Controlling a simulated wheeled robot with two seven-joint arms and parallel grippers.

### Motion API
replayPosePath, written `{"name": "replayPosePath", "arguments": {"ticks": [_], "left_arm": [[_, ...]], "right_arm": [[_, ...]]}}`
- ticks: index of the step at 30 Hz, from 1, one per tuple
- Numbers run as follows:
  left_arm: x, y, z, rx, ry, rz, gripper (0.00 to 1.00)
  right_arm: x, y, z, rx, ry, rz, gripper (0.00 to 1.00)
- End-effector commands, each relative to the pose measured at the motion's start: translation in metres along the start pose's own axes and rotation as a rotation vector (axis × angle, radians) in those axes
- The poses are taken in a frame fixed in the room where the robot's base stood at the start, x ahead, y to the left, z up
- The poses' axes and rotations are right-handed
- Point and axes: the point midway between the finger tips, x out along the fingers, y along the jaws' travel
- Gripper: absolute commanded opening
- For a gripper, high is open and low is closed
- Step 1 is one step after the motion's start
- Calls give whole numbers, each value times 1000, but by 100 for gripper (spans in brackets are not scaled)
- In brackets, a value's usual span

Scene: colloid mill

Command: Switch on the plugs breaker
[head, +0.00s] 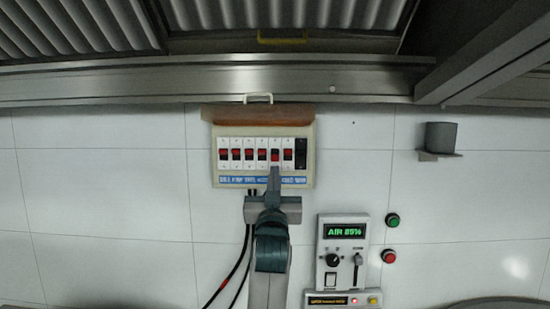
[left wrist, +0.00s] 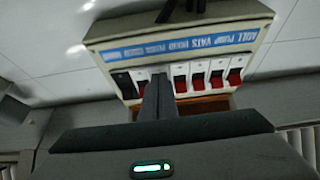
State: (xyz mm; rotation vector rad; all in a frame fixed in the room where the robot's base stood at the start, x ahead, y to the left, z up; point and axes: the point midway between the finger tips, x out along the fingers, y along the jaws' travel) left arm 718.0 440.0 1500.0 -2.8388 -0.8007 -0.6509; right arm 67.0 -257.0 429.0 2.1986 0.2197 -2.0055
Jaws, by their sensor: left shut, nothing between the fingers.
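The breaker panel (head: 215,165) is a cream box on the tiled wall with a row of white breakers with red toggles and a wide black switch (head: 301,153) at the right end. A blue label strip runs below them; its lettering is too small to tell surely which is plugs. The fifth breaker (head: 275,155) from the left shows its red part lower than its neighbours. My left gripper (head: 274,172) is shut and empty, tips just at that breaker's lower edge. In the left wrist view the panel (left wrist: 240,62) appears inverted, and the fingers (left wrist: 157,92) hide part of the row; contact cannot be told.
A brown hinged cover (head: 258,115) is above the breakers. Black and red cables (head: 243,262) hang below. A steel ledge (head: 180,84) crosses above.

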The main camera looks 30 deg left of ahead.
Motion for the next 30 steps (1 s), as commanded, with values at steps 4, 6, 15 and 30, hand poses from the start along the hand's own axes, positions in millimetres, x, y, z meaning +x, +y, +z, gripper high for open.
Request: {"name": "replayPosePath", "arguments": {"ticks": [4,6,15,30], "left_arm": [[4,0,1,1,-1,0,0],[5,0,1,1,-1,0,0],[5,0,0,1,-1,0,0],[8,0,-6,0,0,0,0]], "right_arm": [[-1,-1,0,0,0,-1,31],[-1,-1,0,0,0,-1,31],[-1,-3,-1,1,1,-3,31],[-6,-2,-1,1,1,-3,31]]}}
